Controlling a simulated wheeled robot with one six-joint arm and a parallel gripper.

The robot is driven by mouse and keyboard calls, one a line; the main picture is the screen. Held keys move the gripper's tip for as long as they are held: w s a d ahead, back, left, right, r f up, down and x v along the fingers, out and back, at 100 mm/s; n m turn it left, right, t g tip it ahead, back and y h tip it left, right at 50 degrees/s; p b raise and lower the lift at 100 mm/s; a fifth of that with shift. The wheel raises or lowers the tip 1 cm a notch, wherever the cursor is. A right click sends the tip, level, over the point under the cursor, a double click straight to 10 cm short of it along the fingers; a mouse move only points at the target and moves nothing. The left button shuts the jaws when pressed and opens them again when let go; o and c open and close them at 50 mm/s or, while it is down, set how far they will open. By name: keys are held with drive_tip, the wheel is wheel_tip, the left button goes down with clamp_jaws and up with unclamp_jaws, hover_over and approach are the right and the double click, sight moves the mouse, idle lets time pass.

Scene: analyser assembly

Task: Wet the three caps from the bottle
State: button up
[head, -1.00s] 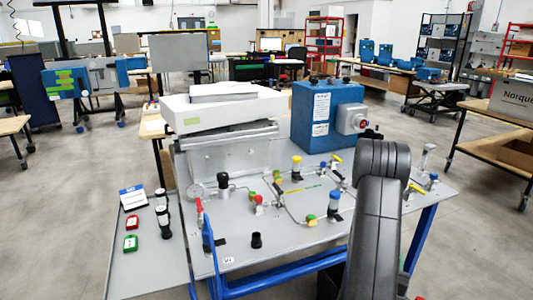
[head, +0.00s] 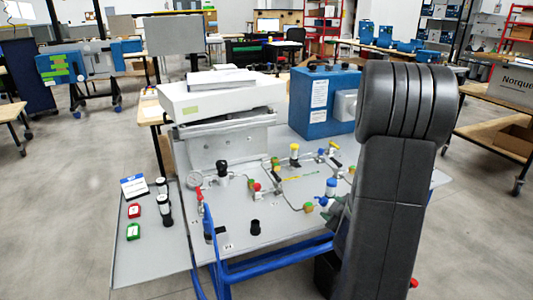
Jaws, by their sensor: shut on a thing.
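The grey panel (head: 285,235) carries tubing and coloured fittings. A red-topped fitting (head: 257,187), a green and orange fitting (head: 309,207) and a green and yellow fitting (head: 276,162) sit along the tubing. I cannot tell which pieces are the three caps. Two dark bottle-like cylinders with pale bands, one nearer (head: 164,211) and one behind it (head: 161,187), stand upright on the left side plate; I cannot tell whether either is the bottle. My gripper is not in view; my dark arm hides the panel's right part.
A blue box (head: 318,110) and a white instrument (head: 215,95) stand at the back. Red (head: 134,211) and green (head: 133,232) blocks lie on the left plate. A black cup-like piece (head: 255,227) stands near the panel's front. The front left of the side plate is bare.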

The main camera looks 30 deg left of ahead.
drive_tip(key=s+a+r+n+g+y, duration=0.1)
drive_tip(key=s+a+r+n+g, duration=0.1)
drive_tip(key=a+n, duration=0.6)
drive_tip(key=s+a+r+n+g, duration=0.1)
drive_tip(key=a+r+n+g, duration=0.3)
drive_tip(key=a+n, duration=0.5)
drive_tip(key=shift+s+a+r+y, duration=0.35)
drive_tip(key=shift+a+r+y, duration=0.05)
drive_tip(key=shift+a+r, duration=0.3)
